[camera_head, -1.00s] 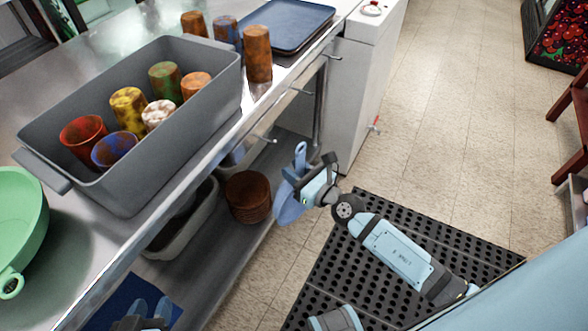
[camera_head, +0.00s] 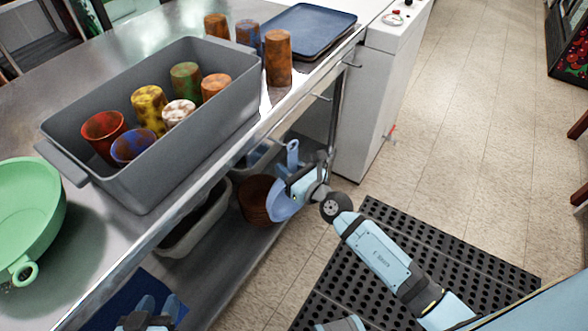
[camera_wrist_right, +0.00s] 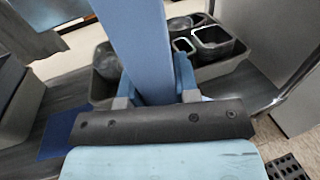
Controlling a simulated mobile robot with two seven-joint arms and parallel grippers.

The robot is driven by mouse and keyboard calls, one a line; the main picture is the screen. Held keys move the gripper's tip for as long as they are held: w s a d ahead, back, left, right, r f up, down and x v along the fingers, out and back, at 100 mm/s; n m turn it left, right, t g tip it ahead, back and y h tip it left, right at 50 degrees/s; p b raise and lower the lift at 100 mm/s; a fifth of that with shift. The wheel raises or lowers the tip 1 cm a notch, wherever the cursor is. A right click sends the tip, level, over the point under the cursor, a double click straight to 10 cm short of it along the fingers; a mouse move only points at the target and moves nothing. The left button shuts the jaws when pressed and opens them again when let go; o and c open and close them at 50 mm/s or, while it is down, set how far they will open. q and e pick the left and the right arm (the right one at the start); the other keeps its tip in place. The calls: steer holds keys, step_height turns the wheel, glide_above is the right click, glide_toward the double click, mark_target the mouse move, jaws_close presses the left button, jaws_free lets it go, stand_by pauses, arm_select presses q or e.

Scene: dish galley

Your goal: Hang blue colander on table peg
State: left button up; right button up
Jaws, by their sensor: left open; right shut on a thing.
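The blue colander (camera_head: 282,204) hangs from my right gripper (camera_head: 300,183), below the table's front edge, its handle pointing up. In the right wrist view the gripper (camera_wrist_right: 155,95) is shut on the blue handle (camera_wrist_right: 137,45). Small metal pegs stick out from the table's front edge: one peg (camera_head: 321,97) is up and to the right of the colander, another peg (camera_head: 352,65) is farther along. The colander is apart from these two pegs. My left gripper (camera_head: 150,312) is open and empty at the bottom left, partly cut off by the picture's edge.
A grey tub (camera_head: 150,190) of several cups stands on the steel table, beside a green colander (camera_head: 28,215) and a blue tray (camera_head: 308,28). A brown stack of bowls (camera_head: 255,198) and grey bins (camera_head: 198,225) sit on the lower shelf. A white cabinet (camera_head: 365,120) stands at the table's end.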

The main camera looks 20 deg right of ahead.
steer(key=shift+w+a, duration=0.5)
steer(key=shift+w, duration=0.15)
steer(key=shift+w+a+f, duration=0.3)
steer(key=shift+w+a, duration=0.05)
steer(key=shift+w, duration=0.05)
steer(key=shift+w+a+f, duration=0.1)
steer(key=shift+w+f, duration=0.05)
steer(key=shift+f, duration=0.05)
steer(key=o, duration=1)
